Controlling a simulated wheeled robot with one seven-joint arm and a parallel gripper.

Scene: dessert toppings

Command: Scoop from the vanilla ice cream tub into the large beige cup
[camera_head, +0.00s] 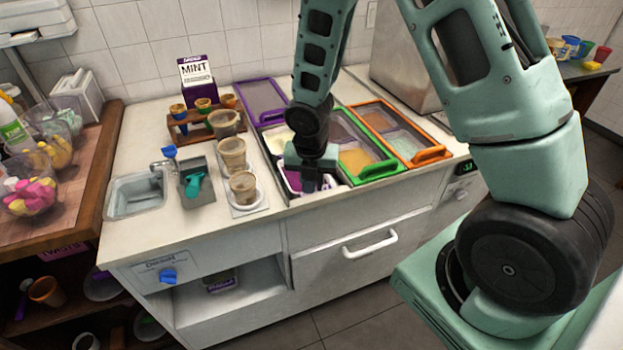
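A purple-rimmed tub (245,117) is set in the counter; pale, vanilla-looking ice cream (279,136) shows left of my arm. My gripper (312,184) points down at the front of this tub, beside purple and white parts, and hides much of it. Its fingers are dark and small, so I cannot tell whether they are open or hold anything. Beige cups stand left of the tub: a wide one (225,122) at the back, one (232,152) in the middle and one (243,187) at the front. I cannot tell which is the large one.
A teal scoop (194,184) sits in a grey holder (183,195) beside the sink (133,195). Green-rimmed (378,170) and orange-rimmed (432,154) tubs lie right of my gripper. A wooden cone rack (180,131) and mint box (196,80) stand behind the cups.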

